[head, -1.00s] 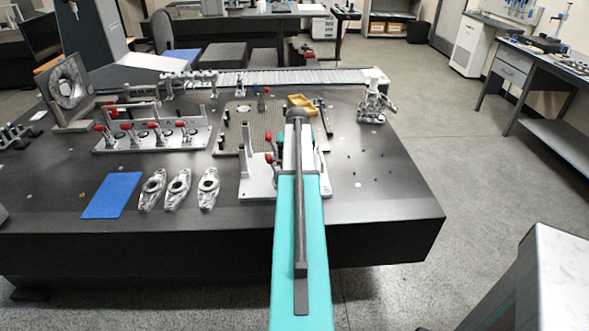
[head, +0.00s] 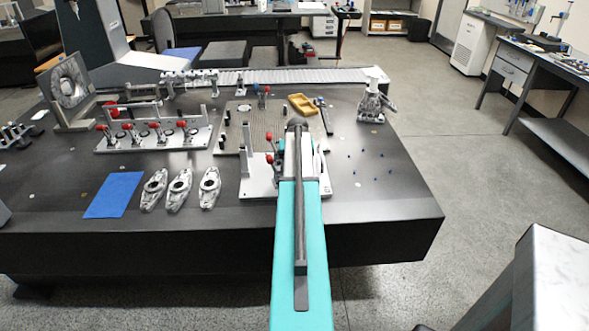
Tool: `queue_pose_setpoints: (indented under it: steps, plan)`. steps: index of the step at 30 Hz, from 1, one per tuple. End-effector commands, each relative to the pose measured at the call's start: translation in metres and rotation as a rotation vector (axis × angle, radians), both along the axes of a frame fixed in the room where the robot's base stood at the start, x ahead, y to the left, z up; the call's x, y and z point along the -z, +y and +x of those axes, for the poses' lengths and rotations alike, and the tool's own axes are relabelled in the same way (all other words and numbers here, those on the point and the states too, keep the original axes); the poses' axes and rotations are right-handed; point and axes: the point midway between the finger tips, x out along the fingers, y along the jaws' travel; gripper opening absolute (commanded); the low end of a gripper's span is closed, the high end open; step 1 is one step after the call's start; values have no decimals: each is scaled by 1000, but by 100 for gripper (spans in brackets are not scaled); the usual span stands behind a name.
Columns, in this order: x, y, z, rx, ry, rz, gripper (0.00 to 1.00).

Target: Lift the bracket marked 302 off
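Three silver cast brackets lie in a row on the dark table: a left one (head: 153,189), a middle one (head: 179,189) and a right one (head: 209,187). I cannot read a number on any of them, so I cannot tell which is 302. My teal arm reaches from the bottom of the view over a clamp fixture (head: 257,187) with red-tipped clamps, right of the brackets. The arm covers much of this fixture, and any part held in it is hidden. My gripper is hidden behind the arm.
A blue mat (head: 113,195) lies left of the brackets. A longer fixture (head: 153,141) with several red-knobbed clamps stands behind them. A yellow tray (head: 302,104) sits beyond my arm. A silver device (head: 373,105) stands at the back right. The table's right front is mostly clear.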

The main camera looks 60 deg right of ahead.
Motion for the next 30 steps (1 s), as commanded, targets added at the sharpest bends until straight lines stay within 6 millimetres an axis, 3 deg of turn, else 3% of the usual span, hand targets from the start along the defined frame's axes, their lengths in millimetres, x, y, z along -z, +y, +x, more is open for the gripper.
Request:
queue_pose_setpoints:
  steps: [4, 15, 30]
  plan:
    - [0, 0, 0, 0, 0, 0, 79]
    - [0, -1, -1, 1, 0, 0, 18]
    - [-9, -2, -2, 2, 0, -5, 18]
